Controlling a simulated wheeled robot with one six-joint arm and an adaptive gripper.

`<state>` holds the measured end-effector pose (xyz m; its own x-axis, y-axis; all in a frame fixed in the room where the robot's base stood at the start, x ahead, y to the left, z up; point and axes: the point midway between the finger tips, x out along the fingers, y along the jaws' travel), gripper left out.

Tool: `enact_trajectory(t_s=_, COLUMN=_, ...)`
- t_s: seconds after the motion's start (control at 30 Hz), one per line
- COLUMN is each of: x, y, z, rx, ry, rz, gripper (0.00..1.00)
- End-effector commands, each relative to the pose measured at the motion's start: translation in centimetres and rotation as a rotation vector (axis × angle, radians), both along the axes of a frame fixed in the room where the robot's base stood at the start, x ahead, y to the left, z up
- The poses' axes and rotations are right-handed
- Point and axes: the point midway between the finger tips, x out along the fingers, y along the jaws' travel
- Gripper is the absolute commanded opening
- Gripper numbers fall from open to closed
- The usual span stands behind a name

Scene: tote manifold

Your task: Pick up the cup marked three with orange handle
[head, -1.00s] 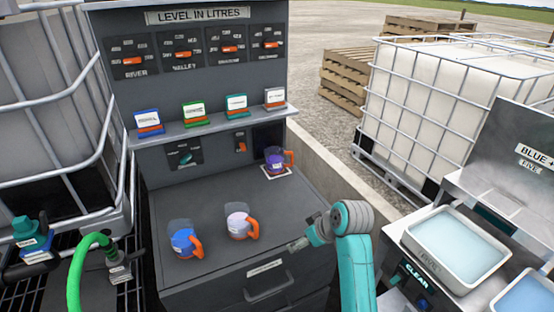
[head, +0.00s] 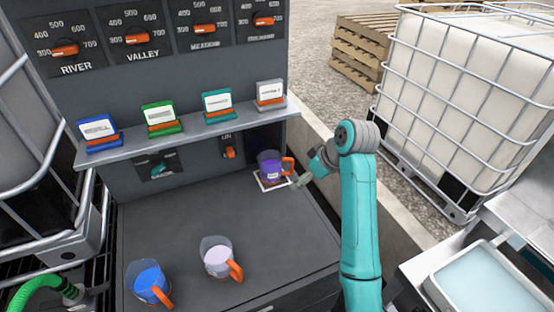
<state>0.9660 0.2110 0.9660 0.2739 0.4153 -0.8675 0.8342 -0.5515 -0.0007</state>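Three cups with orange handles show in the head view; I cannot read a number on any of them. A purple cup (head: 268,170) stands upright on a white-edged square at the back right of the grey counter. A blue cup (head: 146,281) stands at the front left. A pale lilac cup (head: 216,256) stands to its right. My gripper (head: 299,182) is just right of the purple cup, close to its orange handle (head: 288,166). It looks small and is partly turned away, so I cannot tell whether its fingers are apart or touch the handle.
A shelf (head: 190,134) with several coloured label blocks runs above the counter (head: 190,215). Gauges line the panel above. A caged white tank (head: 460,90) stands at the right, and a tray of pale liquid (head: 490,285) at lower right. The counter's middle is clear.

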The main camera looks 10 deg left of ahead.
Motion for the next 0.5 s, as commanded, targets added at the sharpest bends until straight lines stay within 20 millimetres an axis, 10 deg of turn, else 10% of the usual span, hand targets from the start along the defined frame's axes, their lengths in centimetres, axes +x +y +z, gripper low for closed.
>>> enact_trajectory(t_s=0.5, x=4.8, y=7.3, z=0.1, rx=0.000, ry=0.002, rz=0.002, gripper=1.00)
